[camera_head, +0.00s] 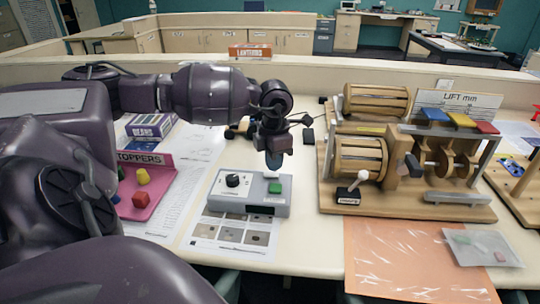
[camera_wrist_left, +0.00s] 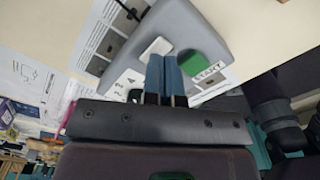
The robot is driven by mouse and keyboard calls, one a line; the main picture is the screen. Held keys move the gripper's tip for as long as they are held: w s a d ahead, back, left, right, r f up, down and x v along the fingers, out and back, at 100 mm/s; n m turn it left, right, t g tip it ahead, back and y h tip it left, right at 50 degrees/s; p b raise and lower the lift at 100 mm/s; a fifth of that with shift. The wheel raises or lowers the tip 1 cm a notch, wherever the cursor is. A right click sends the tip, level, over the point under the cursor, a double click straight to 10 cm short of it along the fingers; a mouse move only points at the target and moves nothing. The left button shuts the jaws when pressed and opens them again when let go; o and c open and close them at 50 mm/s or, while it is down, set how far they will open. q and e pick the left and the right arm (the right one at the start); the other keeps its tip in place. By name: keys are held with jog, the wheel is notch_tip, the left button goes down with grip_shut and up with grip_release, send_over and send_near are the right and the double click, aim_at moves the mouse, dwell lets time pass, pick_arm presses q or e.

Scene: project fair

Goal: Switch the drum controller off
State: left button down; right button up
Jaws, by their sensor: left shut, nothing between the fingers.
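The grey controller box (camera_head: 278,208) lies on the table in front of my left arm. It has a black knob (camera_head: 232,180) on a white panel, a green button (camera_head: 275,187) and a dark display window on its front. In the left wrist view the green button (camera_wrist_left: 195,63) is beside a START label, with a white button (camera_wrist_left: 156,47) near it. My left gripper (camera_head: 273,162) is shut and empty, pointing down over the button end of the box. Its blue fingertips (camera_wrist_left: 163,62) appear between the white and green buttons; contact cannot be told. My right gripper is out of view.
A wooden drum machine (camera_head: 405,205) with a white-knobbed lever (camera_head: 362,176) stands to the right. A pink toppers tray (camera_head: 155,200) is at the left. Papers lie around the box, and an orange mat (camera_head: 400,262) lies at the front right.

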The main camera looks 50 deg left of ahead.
aim_at(274, 175)
pick_arm(q)
jog(key=shift+r+p, duration=0.8)
jog(key=shift+r, duration=1.65)
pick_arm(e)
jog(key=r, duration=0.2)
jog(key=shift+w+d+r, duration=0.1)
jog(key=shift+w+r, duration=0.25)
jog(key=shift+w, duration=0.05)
pick_arm(q)
jog(key=shift+f, duration=0.1)
